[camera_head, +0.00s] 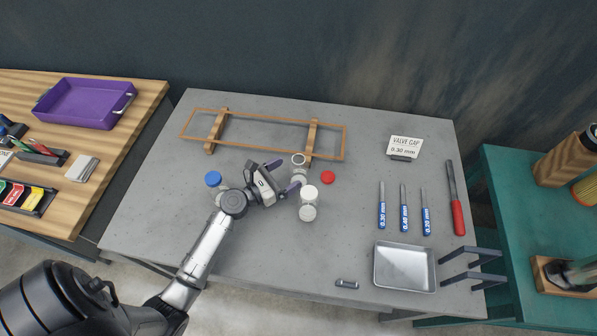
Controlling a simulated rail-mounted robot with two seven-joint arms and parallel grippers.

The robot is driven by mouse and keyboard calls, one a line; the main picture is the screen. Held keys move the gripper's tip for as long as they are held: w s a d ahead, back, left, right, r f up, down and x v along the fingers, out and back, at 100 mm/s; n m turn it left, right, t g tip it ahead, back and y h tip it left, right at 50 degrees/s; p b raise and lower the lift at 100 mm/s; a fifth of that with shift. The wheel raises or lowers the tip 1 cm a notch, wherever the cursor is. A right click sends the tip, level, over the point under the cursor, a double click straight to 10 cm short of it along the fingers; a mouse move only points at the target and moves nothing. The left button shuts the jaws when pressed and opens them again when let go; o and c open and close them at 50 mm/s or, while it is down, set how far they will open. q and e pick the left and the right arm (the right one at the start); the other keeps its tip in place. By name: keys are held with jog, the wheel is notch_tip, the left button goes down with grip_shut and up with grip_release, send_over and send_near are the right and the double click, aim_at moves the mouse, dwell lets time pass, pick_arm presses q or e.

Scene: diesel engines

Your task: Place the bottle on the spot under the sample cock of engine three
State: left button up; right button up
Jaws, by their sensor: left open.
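Several small bottles stand on the grey table: a white-capped one (308,204), a clear one with a pale rim (299,168), and a blue-capped one (213,180). Which of them is the task's bottle cannot be told. My left gripper (286,178) is open, its fingers pointing right, close to the white-capped and clear bottles. I cannot tell whether it touches either. No engine, sample cock or marked spot shows. My right gripper is not in view.
A wooden frame rack (262,119) stands behind. A red disc (327,177) lies right of the bottles. Blue-handled gauges (404,217), a red-handled tool (458,215), a metal tray (404,287) and dark brackets (474,277) occupy the right side. A wooden bench with a purple tray (85,103) is left.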

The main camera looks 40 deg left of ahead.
aim_at(290, 172)
pick_arm(q)
jog(key=x, duration=0.5)
jog(key=shift+s, duration=0.1)
jog(key=c, duration=1.1)
